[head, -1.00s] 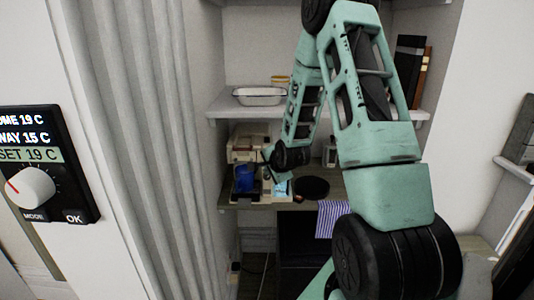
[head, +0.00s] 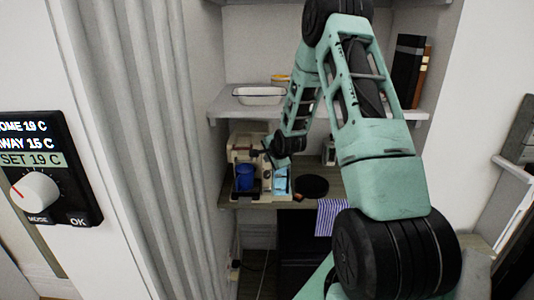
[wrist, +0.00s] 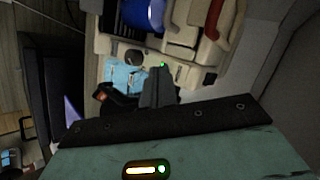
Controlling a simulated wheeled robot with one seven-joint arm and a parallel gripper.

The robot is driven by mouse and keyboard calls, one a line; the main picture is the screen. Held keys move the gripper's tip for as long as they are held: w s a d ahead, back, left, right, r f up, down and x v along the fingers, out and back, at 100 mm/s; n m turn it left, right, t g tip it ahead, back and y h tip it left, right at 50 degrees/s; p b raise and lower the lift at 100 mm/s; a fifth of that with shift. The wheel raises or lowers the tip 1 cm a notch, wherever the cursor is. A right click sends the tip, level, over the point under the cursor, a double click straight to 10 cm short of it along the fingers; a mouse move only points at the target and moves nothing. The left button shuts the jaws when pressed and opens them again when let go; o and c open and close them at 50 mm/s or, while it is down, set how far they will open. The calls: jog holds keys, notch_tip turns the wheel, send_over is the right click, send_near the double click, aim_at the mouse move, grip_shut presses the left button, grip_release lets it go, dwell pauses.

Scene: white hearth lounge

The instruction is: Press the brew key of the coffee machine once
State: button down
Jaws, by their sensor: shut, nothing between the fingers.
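The cream coffee machine (head: 240,145) stands on the wooden counter in the alcove, with a blue mug (head: 245,177) at its front. In the wrist view the machine (wrist: 191,72) appears turned, with the mug (wrist: 143,12) at the top. A small green light (wrist: 162,65) and a dark round knob (wrist: 134,58) show on its panel; I cannot tell which part is the brew key. My gripper (wrist: 157,72) is shut and empty, its fingertips close beside the green light. Contact cannot be made out. In the head view my gripper (head: 268,150) is at the machine's right side.
A light blue item (head: 278,185) sits at the machine's right, with a dark round plate (head: 312,186) beyond it. A striped cloth (head: 327,215) hangs over the counter edge. A shelf with a white enamel tray (head: 259,95) is above.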

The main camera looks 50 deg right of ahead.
jog(key=shift+w+d, duration=0.35)
jog(key=shift+d, duration=0.1)
jog(key=shift+w+d, duration=0.1)
dwell(1.8)
jog(key=shift+w+d, duration=0.2)
jog(key=shift+w+d, duration=0.25)
jog(key=shift+d, duration=0.1)
dwell(0.9)
jog(key=shift+a, duration=0.1)
jog(key=shift+s+a, duration=0.55)
jog(key=shift+a, duration=0.1)
jog(key=s+a, duration=0.1)
jog(key=s+a+b, duration=0.1)
jog(key=s+a, duration=0.1)
jog(key=shift+s+a, duration=0.1)
jog(key=shift+a, duration=0.2)
